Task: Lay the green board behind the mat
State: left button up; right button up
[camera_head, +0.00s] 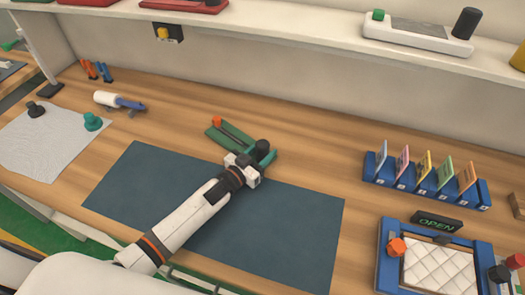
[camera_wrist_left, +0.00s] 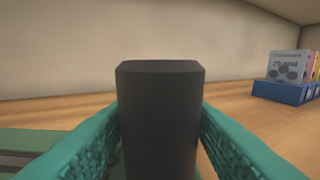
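The green board (camera_head: 221,136) lies on the wooden table just behind the back edge of the dark blue-grey mat (camera_head: 120,185). It has a grey strip, an orange knob (camera_head: 217,121) at its far left end and a black knob (camera_head: 262,146) at its right. My left gripper (camera_head: 262,157) reaches across the mat to the black knob. In the left wrist view the black knob (camera_wrist_left: 160,115) fills the space between the teal fingers, which appear to press on both sides. A green part of the board (camera_wrist_left: 30,142) shows at lower left there. My right gripper is not in view.
A blue rack (camera_head: 408,180) with several coloured cards stands right of the board. A white-padded blue tray (camera_head: 390,270) and an OPEN sign (camera_head: 437,221) are at front right. A white-and-blue tool (camera_head: 118,101) lies left. A shelf (camera_head: 300,25) runs above the back.

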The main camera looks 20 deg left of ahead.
pick_arm(q)
jog(key=shift+o, duration=1.3)
jog(key=shift+r, duration=0.25)
jog(key=b+v, duration=0.1)
jog(key=v, duration=0.9)
jog(key=shift+s+a+f+b, duration=0.15)
jog(key=shift+s+b, duration=0.15)
jog(key=shift+b, duration=0.1)
jog(key=shift+s+a, duration=0.3)
jog(key=shift+s, duration=0.35)
